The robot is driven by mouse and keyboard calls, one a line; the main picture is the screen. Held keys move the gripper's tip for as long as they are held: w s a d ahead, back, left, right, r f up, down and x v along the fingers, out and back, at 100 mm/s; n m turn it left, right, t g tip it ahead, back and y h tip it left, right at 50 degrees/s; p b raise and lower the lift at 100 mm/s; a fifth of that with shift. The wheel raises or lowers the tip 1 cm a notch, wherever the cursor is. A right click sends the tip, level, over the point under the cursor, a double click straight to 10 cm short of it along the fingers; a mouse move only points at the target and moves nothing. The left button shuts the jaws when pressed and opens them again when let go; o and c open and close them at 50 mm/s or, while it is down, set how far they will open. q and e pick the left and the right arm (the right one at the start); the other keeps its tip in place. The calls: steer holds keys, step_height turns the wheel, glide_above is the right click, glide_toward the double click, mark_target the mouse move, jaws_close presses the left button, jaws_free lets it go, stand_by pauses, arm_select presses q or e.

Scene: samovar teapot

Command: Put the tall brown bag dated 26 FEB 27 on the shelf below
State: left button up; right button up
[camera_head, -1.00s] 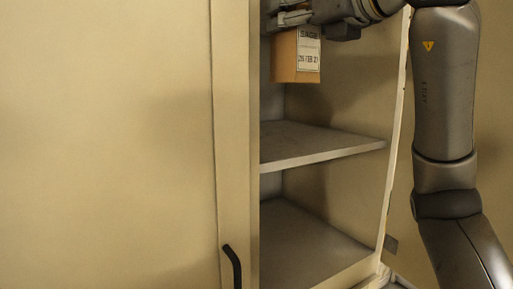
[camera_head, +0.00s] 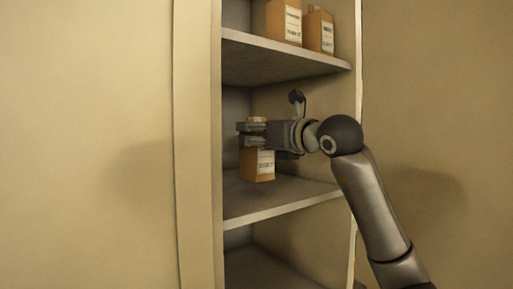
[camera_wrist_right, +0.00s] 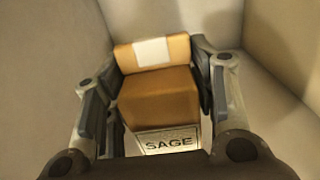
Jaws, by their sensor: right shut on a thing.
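The tall brown bag (camera_head: 257,166) is upright over the middle shelf (camera_head: 285,197), with a white label on its front. My right gripper (camera_head: 252,133) is shut on its upper part, coming in from the right. In the right wrist view, the bag (camera_wrist_right: 160,95) sits between both fingers, its folded top has a white patch, and its label reads SAGE. The date is too small to read now. I cannot tell whether the bag's bottom touches the shelf. My left gripper is not in view.
Two other brown bags, one at the left (camera_head: 284,22) and one at the right (camera_head: 319,32), stand on the upper shelf (camera_head: 285,62). A cabinet side panel (camera_head: 198,150) borders the opening on the left. The middle shelf is clear around the held bag.

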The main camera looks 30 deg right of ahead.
mark_target(257, 149)
steer(key=shift+d+f, duration=0.1)
steer(key=shift+f, duration=1.55)
steer(key=shift+f+b, duration=0.2)
steer(key=shift+b, duration=0.15)
steer(key=o, duration=1.1)
steer(key=shift+w, duration=0.1)
